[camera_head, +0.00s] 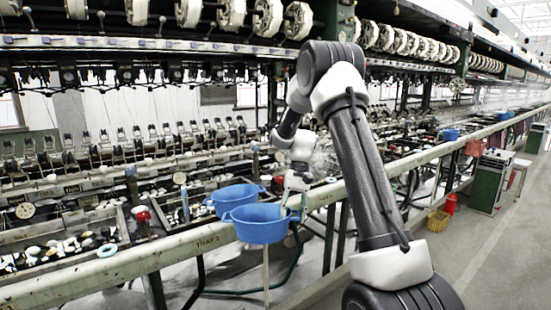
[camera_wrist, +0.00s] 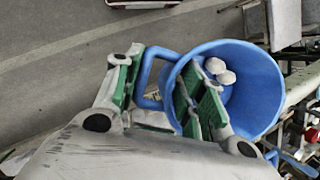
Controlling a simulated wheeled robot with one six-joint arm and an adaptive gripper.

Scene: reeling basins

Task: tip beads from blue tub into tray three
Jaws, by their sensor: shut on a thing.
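A blue tub (camera_head: 262,228) with side handles is at the front rail in the head view, roughly upright. It also shows in the wrist view (camera_wrist: 262,80), with a few white beads (camera_wrist: 220,71) inside. My gripper (camera_wrist: 158,92) is shut on the tub's handle (camera_wrist: 148,72), one finger outside the tub and one inside its rim. In the head view my gripper (camera_head: 290,200) is at the tub's right side. A label reading TRAY 2 (camera_head: 208,243) is on the rail left of the tub. I cannot make out a label for tray three.
A second blue tub (camera_head: 232,194) stands just behind the held one. The long pale rail (camera_head: 120,266) runs along the machine's front, with cluttered trays behind it. A thin post (camera_head: 266,275) shows below the held tub.

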